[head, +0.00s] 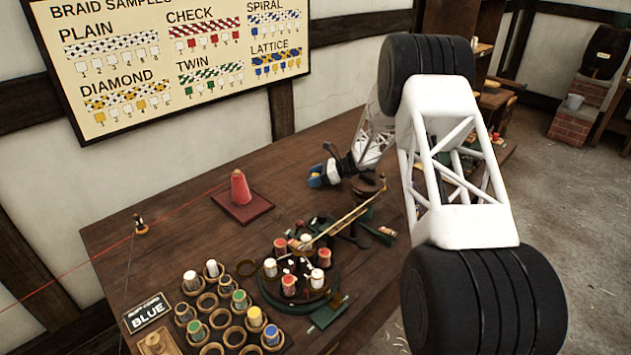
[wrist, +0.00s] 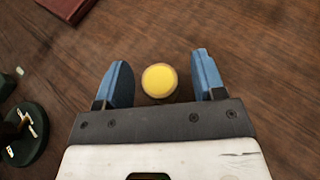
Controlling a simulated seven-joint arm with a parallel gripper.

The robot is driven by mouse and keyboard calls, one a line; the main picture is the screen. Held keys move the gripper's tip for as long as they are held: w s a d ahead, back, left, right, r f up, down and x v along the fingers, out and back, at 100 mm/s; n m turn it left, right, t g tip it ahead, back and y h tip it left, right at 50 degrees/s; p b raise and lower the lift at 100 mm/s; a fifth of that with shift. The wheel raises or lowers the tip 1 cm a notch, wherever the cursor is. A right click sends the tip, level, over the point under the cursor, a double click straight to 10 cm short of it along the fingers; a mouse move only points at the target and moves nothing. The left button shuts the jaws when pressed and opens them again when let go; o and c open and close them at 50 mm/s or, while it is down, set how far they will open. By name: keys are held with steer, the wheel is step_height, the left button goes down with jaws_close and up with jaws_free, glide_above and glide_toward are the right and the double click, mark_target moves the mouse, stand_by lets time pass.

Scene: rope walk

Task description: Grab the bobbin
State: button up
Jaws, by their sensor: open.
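My gripper (head: 319,178) hangs low over the far side of the dark wooden table, its blue fingers apart. In the wrist view my gripper (wrist: 162,60) is open, and a round yellow bobbin top (wrist: 159,80) shows between the two fingers, with a gap on each side. Nothing is gripped. In the head view the gripper largely hides that spot. Other bobbins stand in a ring rack at the front left, among them a yellow one (head: 255,316), a blue one (head: 271,335) and a green one (head: 240,299).
A round braiding stand (head: 327,301) with red and white bobbins is in the middle front. A red cone (head: 240,188) stands on a dark red base (wrist: 66,7) at the left. A card reading BLUE (head: 147,313) sits by the rack. Table around the yellow top is clear.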

steer(key=shift+x, duration=0.8)
steer(key=c, duration=1)
steer(key=shift+r, duration=0.1)
step_height(320, 180, up, 10)
stand_by(0.6)
